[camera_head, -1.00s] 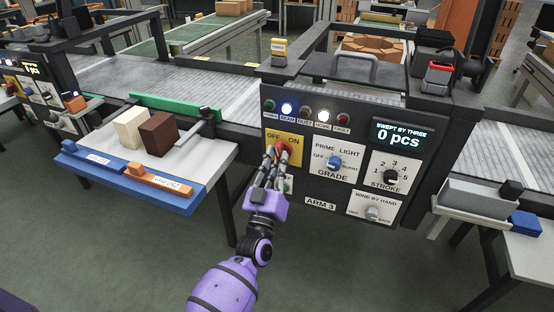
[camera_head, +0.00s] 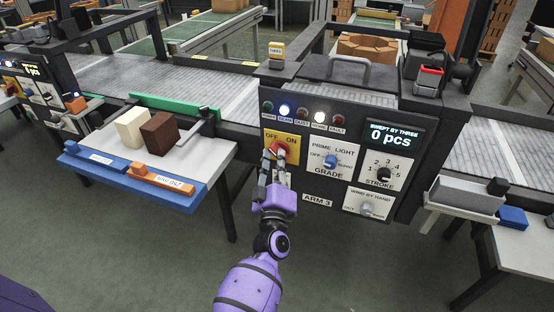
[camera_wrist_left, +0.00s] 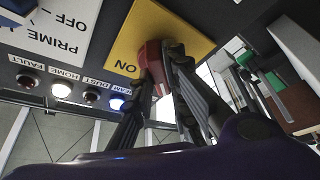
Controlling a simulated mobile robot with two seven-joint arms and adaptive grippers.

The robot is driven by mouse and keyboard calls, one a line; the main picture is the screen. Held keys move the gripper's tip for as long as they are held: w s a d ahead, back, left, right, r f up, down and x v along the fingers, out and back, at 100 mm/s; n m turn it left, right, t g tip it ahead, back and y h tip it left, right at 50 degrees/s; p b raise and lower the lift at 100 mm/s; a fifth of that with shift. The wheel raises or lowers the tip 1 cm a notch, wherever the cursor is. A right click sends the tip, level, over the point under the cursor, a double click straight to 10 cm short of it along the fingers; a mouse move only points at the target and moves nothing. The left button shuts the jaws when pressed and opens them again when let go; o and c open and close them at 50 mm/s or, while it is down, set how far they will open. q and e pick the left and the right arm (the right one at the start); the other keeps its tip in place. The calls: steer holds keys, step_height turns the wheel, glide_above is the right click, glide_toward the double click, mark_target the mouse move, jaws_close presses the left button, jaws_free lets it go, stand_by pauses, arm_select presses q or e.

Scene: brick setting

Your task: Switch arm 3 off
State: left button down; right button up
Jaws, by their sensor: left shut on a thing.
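The arm 3 panel (camera_head: 318,175) is dark and carries a yellow OFF/ON plate (camera_head: 292,138) at its upper left. A red switch knob (camera_head: 279,149) sits on this plate. My left gripper (camera_head: 275,160) reaches up from below and its fingers are closed on the knob. In the left wrist view the red knob (camera_wrist_left: 151,60) is between the fingers, beside the word ON. The fingers hide part of the knob, so its exact setting is hard to read. The blue BEAM lamp (camera_head: 285,110) and the white HOME lamp (camera_head: 319,117) are lit. My right gripper is not in view.
The GRADE knob (camera_head: 330,161), STROKE knob (camera_head: 384,173) and hand-wind knob (camera_head: 367,210) are to the right on the panel. The display (camera_head: 393,137) reads 0 pcs. A side table (camera_head: 210,165) with a cream block (camera_head: 133,128) and a brown block (camera_head: 160,134) stands left.

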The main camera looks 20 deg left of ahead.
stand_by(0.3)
arm_select(q)
steer(key=c, duration=1.7)
jaws_free()
steer(key=shift+s, duration=0.1)
steer(key=v, duration=1.2)
steer(key=shift+f, duration=0.1)
